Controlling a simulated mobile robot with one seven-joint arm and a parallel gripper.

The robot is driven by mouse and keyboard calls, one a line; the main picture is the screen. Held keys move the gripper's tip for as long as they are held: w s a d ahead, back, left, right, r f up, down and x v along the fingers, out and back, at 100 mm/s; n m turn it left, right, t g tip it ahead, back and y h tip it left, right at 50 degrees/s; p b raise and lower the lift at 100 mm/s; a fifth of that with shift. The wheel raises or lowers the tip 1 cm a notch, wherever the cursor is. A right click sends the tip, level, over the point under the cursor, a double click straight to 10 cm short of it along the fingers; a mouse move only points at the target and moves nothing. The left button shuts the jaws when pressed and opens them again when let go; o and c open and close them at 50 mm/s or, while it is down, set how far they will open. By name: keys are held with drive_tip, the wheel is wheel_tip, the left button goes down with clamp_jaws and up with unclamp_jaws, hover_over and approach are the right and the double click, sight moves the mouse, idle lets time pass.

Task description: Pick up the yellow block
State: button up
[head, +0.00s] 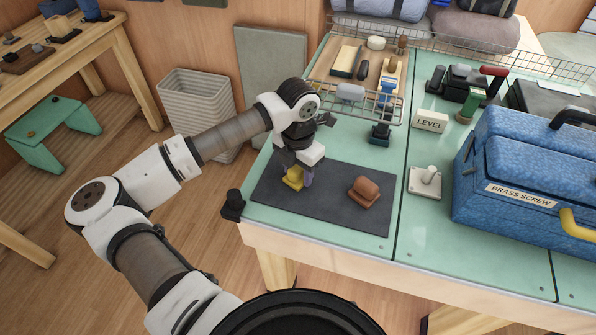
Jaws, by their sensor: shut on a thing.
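The yellow block (292,180) is at the left part of a dark grey mat on the green table. My gripper (295,180) points down over it and is shut on it, with a finger on either side. The gripper's white body hides the block's top. I cannot tell whether the block touches the mat or is slightly above it.
A brown-red object (364,191) sits on the dark mat (325,212), right of my gripper. A wire basket (385,108) with a wooden tray stands behind. A blue toolbox (520,175) and a white knobbed piece (425,181) are to the right. The mat's front is clear.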

drive_tip(key=shift+r, duration=0.15)
wheel_tip(320, 180, up, 20)
drive_tip(key=b, duration=0.3)
drive_tip(key=o, duration=0.4)
drive_tip(key=shift+c, duration=0.9)
drive_tip(key=shift+f, duration=0.2)
